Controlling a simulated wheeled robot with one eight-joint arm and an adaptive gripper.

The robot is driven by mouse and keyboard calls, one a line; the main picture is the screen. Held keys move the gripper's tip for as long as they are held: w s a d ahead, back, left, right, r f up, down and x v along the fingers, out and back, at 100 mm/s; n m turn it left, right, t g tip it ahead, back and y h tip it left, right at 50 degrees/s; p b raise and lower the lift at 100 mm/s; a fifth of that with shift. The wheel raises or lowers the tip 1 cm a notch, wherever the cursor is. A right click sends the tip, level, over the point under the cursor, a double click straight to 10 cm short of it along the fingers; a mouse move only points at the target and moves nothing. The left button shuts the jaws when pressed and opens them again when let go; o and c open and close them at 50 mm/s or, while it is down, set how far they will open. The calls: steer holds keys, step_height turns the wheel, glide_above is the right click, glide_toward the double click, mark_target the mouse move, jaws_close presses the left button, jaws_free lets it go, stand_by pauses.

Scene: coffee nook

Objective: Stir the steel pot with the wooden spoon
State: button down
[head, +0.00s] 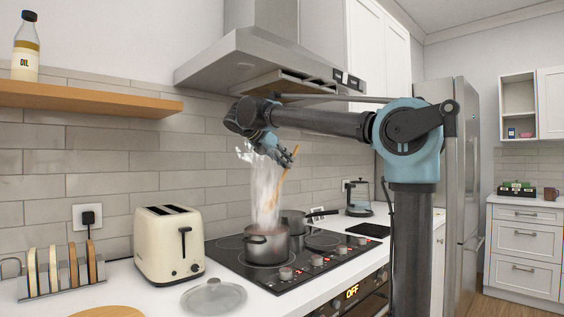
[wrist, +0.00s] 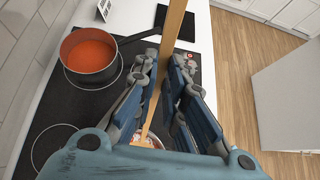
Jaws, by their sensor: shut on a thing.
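The steel pot (head: 262,246) stands on the near part of the black hob, with steam rising from it. In the wrist view only part of its rim and pale contents shows at the bottom, mostly hidden by my gripper. My gripper (head: 283,158) is above the pot and shut on the wooden spoon (head: 281,185). The spoon slants down toward the pot in the head view; steam blurs its lower end. In the wrist view the spoon (wrist: 174,28) runs between the fingers of my gripper (wrist: 164,72), and its far end reaches down to the pot's opening.
A dark saucepan (wrist: 92,73) with orange-red contents stands beside the pot on the hob (head: 295,277). The range hood (head: 250,62) hangs above my arm.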

mark_target(277, 191)
steer(key=shift+x, duration=3.05)
steer(key=shift+s+a+f, duration=0.8)
steer(key=shift+s+f, duration=0.05)
steer(key=shift+f, duration=0.75)
steer(key=shift+s+a+f, duration=0.75)
steer(key=shift+s+f, duration=0.05)
steer(key=shift+f, duration=0.85)
steer(key=shift+s+a+f, duration=0.8)
steer(key=shift+s+f, duration=0.05)
steer(key=shift+f, duration=0.75)
steer(key=shift+s+a, duration=0.1)
